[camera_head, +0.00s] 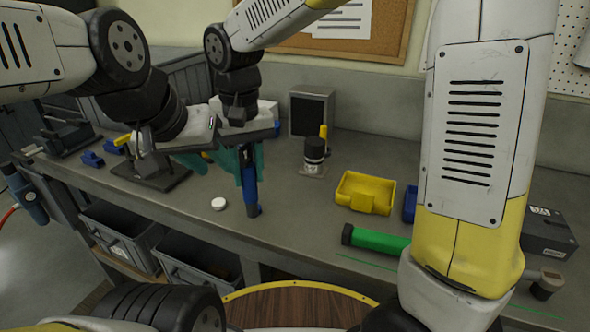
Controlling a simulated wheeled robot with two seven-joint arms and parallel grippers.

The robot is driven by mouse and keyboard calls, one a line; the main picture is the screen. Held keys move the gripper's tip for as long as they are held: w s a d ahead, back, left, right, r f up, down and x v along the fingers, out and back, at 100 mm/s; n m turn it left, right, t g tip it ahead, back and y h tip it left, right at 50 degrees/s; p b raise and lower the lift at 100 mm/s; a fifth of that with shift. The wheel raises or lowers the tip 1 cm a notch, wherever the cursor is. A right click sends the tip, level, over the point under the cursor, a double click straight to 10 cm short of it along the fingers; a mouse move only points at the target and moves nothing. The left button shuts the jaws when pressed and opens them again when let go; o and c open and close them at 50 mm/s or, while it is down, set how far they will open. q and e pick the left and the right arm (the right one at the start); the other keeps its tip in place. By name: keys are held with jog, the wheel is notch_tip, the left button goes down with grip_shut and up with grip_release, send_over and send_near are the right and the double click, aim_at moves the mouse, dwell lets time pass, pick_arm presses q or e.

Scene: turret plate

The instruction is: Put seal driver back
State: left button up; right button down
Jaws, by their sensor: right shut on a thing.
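A blue tool with a dark lower end (251,188), which looks like the seal driver, hangs upright over the middle of the bench. My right gripper (246,158), with teal fingers, comes down from the top and is shut on its upper part. I cannot tell whether the tool's lower end touches the bench. My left gripper (200,150) is close beside the right one, on its left. Its fingers are mostly hidden, so its opening is unclear.
A white round cap (218,204) lies on the bench left of the tool. A black-topped jar (314,152), a yellow bin (366,193) and a green cylinder (378,240) stand or lie to the right. A dark fixture (150,175) is at left. Grey bins (120,235) hang below the bench edge.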

jog(key=w+d+f, duration=0.5)
jog(key=w+d, duration=0.4)
jog(key=w, duration=0.4)
jog(key=shift+w+d, duration=0.15)
jog(key=shift+d, duration=0.2)
jog(key=shift+f, duration=0.2)
jog(key=c, duration=1.1)
grip_release()
jog(key=shift+o, duration=0.2)
notch_tip(320, 180, up, 12)
jog(key=s+d+r+m+t+y, duration=0.2)
jog(key=s+d+r+t, duration=0.15)
jog(key=s+d, duration=0.65)
jog(key=s+d+f+m+t, duration=0.1)
jog(key=s+d+f+t, duration=0.1)
jog(key=s, duration=0.8)
jog(key=shift+d+f+m+t, duration=0.35)
jog(key=shift+d+f, duration=0.35)
jog(key=shift+d, duration=0.4)
